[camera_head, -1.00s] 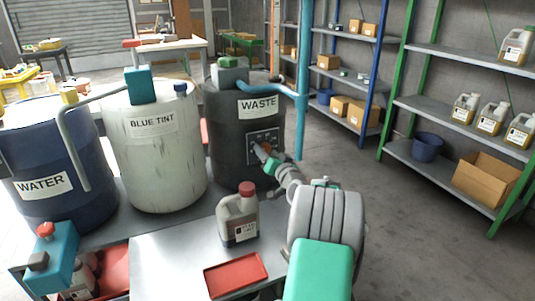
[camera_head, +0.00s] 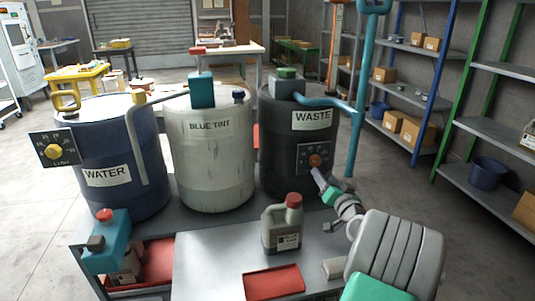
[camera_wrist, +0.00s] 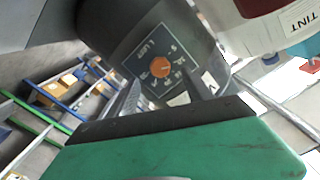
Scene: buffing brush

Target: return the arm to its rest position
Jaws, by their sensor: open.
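My gripper (camera_head: 317,175) is open and empty, in front of the dial panel with an orange knob (camera_head: 315,160) on the dark WASTE drum (camera_head: 285,135). In the wrist view, the fingers of my gripper (camera_wrist: 170,92) stand apart, with the orange knob (camera_wrist: 160,66) visible beyond them. I cannot tell the exact gap to the panel. My arm reaches up from the lower right of the head view, partly bent.
A red-capped bottle (camera_head: 283,228) and a red tray (camera_head: 273,282) stand on the metal bench (camera_head: 215,262) left of my arm. The BLUE TINT drum (camera_head: 212,165) and WATER drum (camera_head: 120,185) stand further left. Shelves (camera_head: 490,125) are at right; floor lies between.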

